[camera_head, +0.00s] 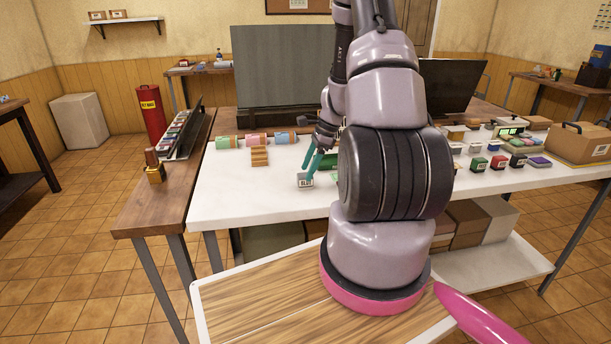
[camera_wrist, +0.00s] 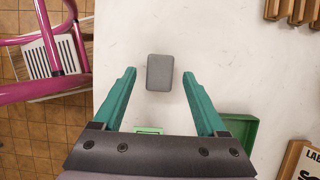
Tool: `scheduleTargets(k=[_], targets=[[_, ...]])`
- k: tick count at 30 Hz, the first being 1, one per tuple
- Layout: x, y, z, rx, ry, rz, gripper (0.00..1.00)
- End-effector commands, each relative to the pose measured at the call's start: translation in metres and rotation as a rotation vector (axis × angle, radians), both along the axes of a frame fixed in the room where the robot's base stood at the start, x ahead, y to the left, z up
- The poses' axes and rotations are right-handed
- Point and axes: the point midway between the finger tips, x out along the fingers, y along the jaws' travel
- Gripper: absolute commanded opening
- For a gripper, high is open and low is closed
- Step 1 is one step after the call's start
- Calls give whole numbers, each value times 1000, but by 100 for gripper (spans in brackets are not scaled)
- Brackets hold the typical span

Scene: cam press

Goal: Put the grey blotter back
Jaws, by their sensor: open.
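The grey blotter appears to be the small dark grey rounded block (camera_wrist: 160,72) lying on the white table. In the head view, a small grey block with a white label (camera_head: 305,182) sits near the table's front edge, just below the fingertips. My gripper (camera_head: 313,160) has teal fingers pointing down at it. In the wrist view my gripper (camera_wrist: 159,74) is open, with one fingertip to each side of the block and a gap on both sides. Whether the fingers are down at the block's height I cannot tell.
A green open box (camera_wrist: 240,128) lies right of my right finger, and a light green item (camera_wrist: 149,130) shows between the fingers' bases. A wooden stack (camera_head: 259,156) and several rolls (camera_head: 257,139) stand farther left. Several stamps and pads (camera_head: 498,162) stand at right.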

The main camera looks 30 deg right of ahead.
Motion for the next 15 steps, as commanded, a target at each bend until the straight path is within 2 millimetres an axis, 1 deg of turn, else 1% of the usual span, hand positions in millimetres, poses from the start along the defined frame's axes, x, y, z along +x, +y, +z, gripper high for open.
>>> scheduleTargets(k=[1,6,10,15], targets=[[0,-5,12,-4,-5,2,75],[-4,-19,47,-2,-5,0,75],[-7,-27,67,-2,-5,-1,75],[-9,-32,82,-1,-3,2,75]])
